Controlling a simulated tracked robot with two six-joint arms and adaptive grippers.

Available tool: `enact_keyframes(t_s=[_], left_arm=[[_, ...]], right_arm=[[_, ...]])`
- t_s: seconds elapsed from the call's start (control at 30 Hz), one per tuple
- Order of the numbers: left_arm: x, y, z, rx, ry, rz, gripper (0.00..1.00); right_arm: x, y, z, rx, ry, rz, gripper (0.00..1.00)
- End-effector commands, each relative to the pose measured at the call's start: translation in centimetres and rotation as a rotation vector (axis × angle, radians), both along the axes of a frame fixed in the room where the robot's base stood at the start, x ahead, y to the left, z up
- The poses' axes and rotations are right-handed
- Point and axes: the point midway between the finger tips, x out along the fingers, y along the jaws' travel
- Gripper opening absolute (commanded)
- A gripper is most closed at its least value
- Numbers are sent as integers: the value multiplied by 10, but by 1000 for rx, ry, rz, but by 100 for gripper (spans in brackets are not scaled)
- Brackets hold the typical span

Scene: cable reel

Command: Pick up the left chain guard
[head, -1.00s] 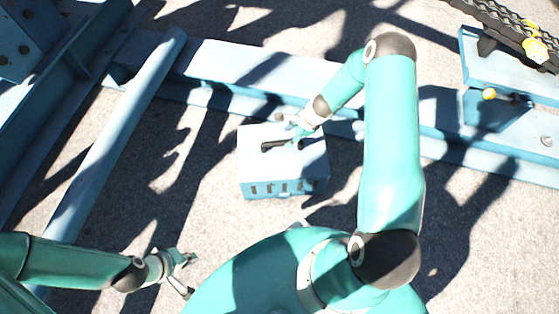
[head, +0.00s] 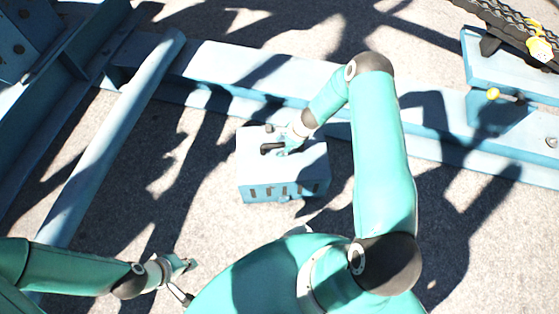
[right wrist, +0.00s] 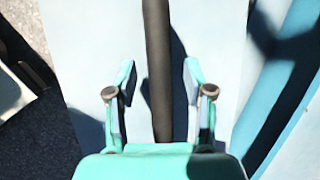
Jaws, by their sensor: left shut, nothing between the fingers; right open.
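A pale blue box (head: 303,176) with slots along its front stands on the ground in the middle of the head view. I take it for the chain guard; no second one like it shows. A dark bar handle (head: 270,149) runs across its top, and the handle also shows in the right wrist view (right wrist: 158,70). My right gripper (head: 284,147) is open at the handle, with the bar running between its spread fingers (right wrist: 160,95). I cannot tell whether they touch it. My left gripper (head: 188,280) is shut and empty, low at the left, apart from the box.
A long blue beam (head: 235,70) lies just behind the box. A blue pipe (head: 110,130) slants along the left. A stand (head: 500,65) at the far right carries a dark chain (head: 497,15) and yellow parts. The paved ground left of the box is clear.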

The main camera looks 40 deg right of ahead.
Motion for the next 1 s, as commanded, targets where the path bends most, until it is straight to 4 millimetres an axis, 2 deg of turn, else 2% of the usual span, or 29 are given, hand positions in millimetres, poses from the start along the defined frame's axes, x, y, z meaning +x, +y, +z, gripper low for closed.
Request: enact_keyframes(t_s=[0.93, 0.97, 1.0], left_arm=[[0, 0, -8, 0, 0, 0, 0], [0, 0, -8, 0, 0, 0, 0], [0, 0, -8, 0, 0, 0, 0]], right_arm=[[0, 0, -5, 0, 0, 1, 52], [0, 0, -5, 0, 0, 1, 50], [0, 0, -5, 0, 0, 1, 44]])
